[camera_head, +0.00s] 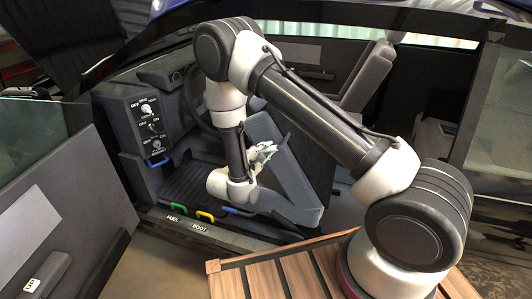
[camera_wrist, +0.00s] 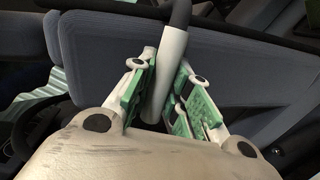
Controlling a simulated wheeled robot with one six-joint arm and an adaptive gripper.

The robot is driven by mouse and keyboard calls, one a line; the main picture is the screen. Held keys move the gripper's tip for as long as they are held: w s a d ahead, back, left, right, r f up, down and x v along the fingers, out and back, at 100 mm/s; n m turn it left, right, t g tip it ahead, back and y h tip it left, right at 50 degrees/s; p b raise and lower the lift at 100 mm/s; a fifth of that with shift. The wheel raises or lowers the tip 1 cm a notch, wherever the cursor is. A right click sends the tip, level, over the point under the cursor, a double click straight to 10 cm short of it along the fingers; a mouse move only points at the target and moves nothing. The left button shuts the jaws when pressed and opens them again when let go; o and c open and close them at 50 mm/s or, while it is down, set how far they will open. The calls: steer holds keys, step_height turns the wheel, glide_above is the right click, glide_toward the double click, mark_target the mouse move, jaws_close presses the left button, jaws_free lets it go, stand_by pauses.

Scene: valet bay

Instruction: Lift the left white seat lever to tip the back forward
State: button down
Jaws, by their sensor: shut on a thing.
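The white seat lever (camera_wrist: 168,70) runs up between the green finger pads of my gripper (camera_wrist: 158,98) in the wrist view. Its upper end is dark. My gripper is shut on the lever. In the head view my gripper (camera_head: 262,153) is beside the near grey seat (camera_head: 290,172), inside the open car doorway. There the lever cannot be made out clearly behind the gripper and arm. The grey seat surface (camera_wrist: 235,62) fills much of the wrist view behind the lever. The seat back leans in the head view.
A switch panel (camera_head: 150,122) stands left of the seat. Green (camera_head: 179,209), yellow (camera_head: 205,216) and blue (camera_head: 238,211) handles line the sill above the FUEL and BOOT labels. The open door (camera_head: 50,215) is at left. A slatted wooden surface (camera_head: 290,275) lies in front.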

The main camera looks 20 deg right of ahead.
steer(key=shift+a+r, duration=0.1)
stand_by(0.4)
steer(key=c, duration=1.3)
jaws_free()
steer(key=v, duration=1.2)
